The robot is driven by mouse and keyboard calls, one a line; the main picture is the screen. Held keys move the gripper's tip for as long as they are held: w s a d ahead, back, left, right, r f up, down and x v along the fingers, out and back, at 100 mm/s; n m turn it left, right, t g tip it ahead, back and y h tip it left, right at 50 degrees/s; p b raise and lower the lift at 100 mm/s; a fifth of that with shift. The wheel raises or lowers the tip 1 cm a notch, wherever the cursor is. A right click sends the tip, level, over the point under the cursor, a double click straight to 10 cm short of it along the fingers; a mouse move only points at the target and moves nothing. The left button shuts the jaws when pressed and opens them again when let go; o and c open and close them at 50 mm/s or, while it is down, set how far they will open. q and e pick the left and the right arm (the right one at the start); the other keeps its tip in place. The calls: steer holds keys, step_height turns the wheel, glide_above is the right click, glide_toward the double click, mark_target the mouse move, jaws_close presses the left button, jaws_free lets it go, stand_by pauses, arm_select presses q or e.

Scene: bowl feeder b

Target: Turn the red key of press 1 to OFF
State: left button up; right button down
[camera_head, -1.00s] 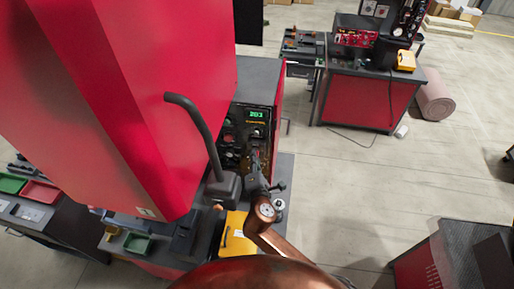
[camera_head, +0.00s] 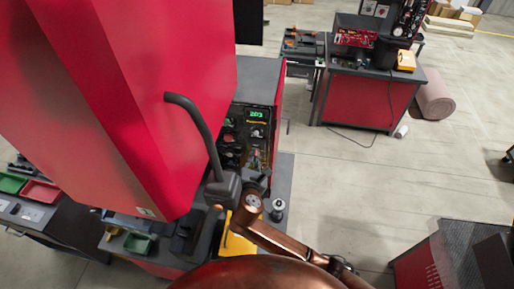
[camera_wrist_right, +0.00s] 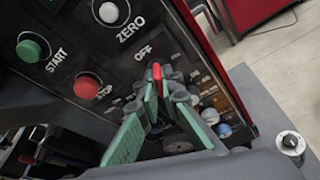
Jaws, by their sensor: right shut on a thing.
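The red key (camera_wrist_right: 156,72) shows in the right wrist view on the dark panel of the press, just below the OFF label (camera_wrist_right: 146,51). My right gripper (camera_wrist_right: 159,82) has green finger pads that meet at the key; it is shut on it. The fingertips hide the key's lower part and its mount. In the head view my right gripper (camera_head: 255,160) is at the lower part of the control panel (camera_head: 248,124), where the key is too small to make out. My left gripper is not in view.
The green START button (camera_wrist_right: 29,49), red STOP button (camera_wrist_right: 87,86) and white ZERO button (camera_wrist_right: 109,12) are close to the fingers. A black curved handle (camera_head: 198,125) rises beside my wrist. A yellow object (camera_head: 236,240) lies below. Open floor is on the right.

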steer(key=shift+n+h, duration=0.4)
steer(key=shift+n, duration=0.3)
steer(key=n+h, duration=0.1)
steer(key=n, duration=0.1)
steer(key=shift+n+g, duration=0.3)
steer(key=shift+n, duration=0.1)
steer(key=c, duration=2)
jaws_free()
steer(key=shift+c, duration=0.2)
steer(key=s+a, duration=0.1)
steer(key=s, duration=0.6)
steer(key=shift+a, duration=0.25)
